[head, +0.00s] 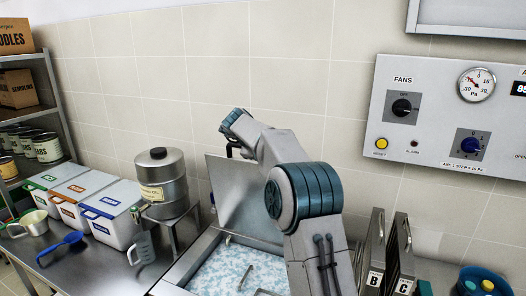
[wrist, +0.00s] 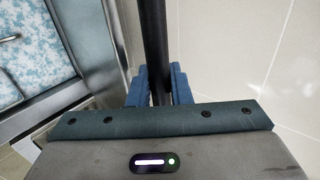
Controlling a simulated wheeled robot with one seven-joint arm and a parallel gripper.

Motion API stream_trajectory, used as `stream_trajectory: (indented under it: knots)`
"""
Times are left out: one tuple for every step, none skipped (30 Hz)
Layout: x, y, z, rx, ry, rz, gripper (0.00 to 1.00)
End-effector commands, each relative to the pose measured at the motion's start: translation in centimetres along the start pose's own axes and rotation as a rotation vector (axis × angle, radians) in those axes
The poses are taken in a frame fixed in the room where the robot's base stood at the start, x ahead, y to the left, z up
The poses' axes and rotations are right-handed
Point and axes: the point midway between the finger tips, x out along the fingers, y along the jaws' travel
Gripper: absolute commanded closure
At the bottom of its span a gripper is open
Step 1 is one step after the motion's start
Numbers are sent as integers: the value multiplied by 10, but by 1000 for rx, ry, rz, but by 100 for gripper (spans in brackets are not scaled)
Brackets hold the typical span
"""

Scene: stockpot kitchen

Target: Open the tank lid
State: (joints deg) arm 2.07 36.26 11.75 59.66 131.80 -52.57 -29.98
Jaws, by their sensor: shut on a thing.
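The tank lid (head: 238,195) is a flat grey panel. It stands raised, tilted steeply at the back of the tank (head: 181,271), near the tiled wall. The tank is open below it, with pale blue and white mottled contents. My gripper (wrist: 160,90) is shut on a black bar (wrist: 154,35), which appears to be the lid's handle; its two blue fingers sit on either side of the bar. In the head view, my arm reaches over the tank and hides part of the lid and the fingertips.
A metal canister (head: 163,184) stands left of the tank. White bins (head: 107,209) and a blue scoop (head: 62,246) are on the left counter. Upright holders marked B and C (head: 386,255) stand to the right. A control panel (head: 447,115) hangs on the wall.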

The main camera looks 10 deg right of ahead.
Motion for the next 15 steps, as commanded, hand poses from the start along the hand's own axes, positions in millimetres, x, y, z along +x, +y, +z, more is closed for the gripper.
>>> stream_trajectory:
  knots:
    - [2, 0, -3, 0, 9, 2, 100]
    - [2, 1, -3, -1, 9, 2, 100]
    - [2, 1, -3, -1, 9, 2, 100]
    - [2, 1, -3, -1, 9, 2, 100]
    - [1, 1, -3, -1, 9, 2, 100]
    - [1, 1, -3, -1, 9, 2, 100]
    - [1, 1, -3, -1, 9, 2, 74]
    - [1, 1, -2, -1, 9, 2, 65]
    - [1, 1, -2, -2, 8, 2, 63]
    - [1, 1, -2, -2, 7, 2, 63]
    - [1, 1, -1, -2, 6, 2, 63]
    - [0, 1, 0, -2, 5, 2, 63]
    - [0, 2, 0, -3, 4, 2, 63]
    - [0, 2, 0, -3, 3, 2, 63]
    - [0, 2, 1, -3, 3, 2, 63]
